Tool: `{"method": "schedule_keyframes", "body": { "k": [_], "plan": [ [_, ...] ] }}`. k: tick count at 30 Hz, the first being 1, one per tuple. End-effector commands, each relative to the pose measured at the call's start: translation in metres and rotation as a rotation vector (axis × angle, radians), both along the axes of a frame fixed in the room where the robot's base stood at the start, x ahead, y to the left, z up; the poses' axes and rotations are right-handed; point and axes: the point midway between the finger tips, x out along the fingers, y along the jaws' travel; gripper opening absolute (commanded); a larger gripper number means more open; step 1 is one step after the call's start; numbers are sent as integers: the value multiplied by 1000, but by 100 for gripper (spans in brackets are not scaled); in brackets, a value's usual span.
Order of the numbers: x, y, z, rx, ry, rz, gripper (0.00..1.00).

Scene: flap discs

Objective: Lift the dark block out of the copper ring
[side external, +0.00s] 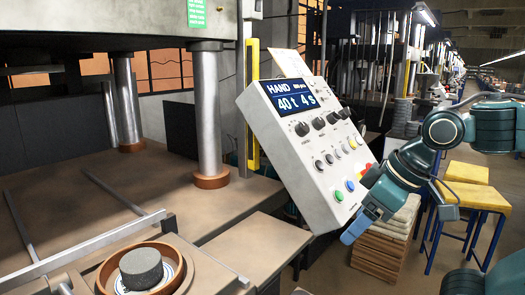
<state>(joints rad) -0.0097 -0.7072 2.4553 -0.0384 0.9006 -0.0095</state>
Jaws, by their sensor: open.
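The dark block (141,272) is a short, dark grey cylinder with a speckled top. It stands upright inside the copper ring (174,256), at the lower left of the side external view. A pale disc with dark marks shows under the block, and a gap separates the block from the ring wall. The block's top stands about level with the ring's rim or slightly above. My gripper (357,226) is at the right, in front of the control box, well apart from the block and ring. It is open, with nothing seen in it; its fingers are partly hard to make out.
A tilted control box (310,140) with knobs and buttons stands between my gripper and the ring. A metal bar (95,247) runs just behind the ring. Steel press columns (208,110) rise from the brown bench. Yellow-topped stools (465,180) and stacked boards (385,240) stand at the right.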

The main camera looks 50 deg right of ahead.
Motion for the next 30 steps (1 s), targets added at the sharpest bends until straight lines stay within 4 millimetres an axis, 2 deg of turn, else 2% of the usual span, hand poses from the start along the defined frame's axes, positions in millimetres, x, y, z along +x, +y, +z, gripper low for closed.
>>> {"method": "schedule_keyframes", "body": {
  "k": [5,15,22,30],
  "plan": [
    [29,20,21,6,-1,119,70],
    [103,81,63,19,-15,451,70],
    [149,125,79,29,-29,679,70],
    [194,177,84,38,-49,940,70]
  ]
}}
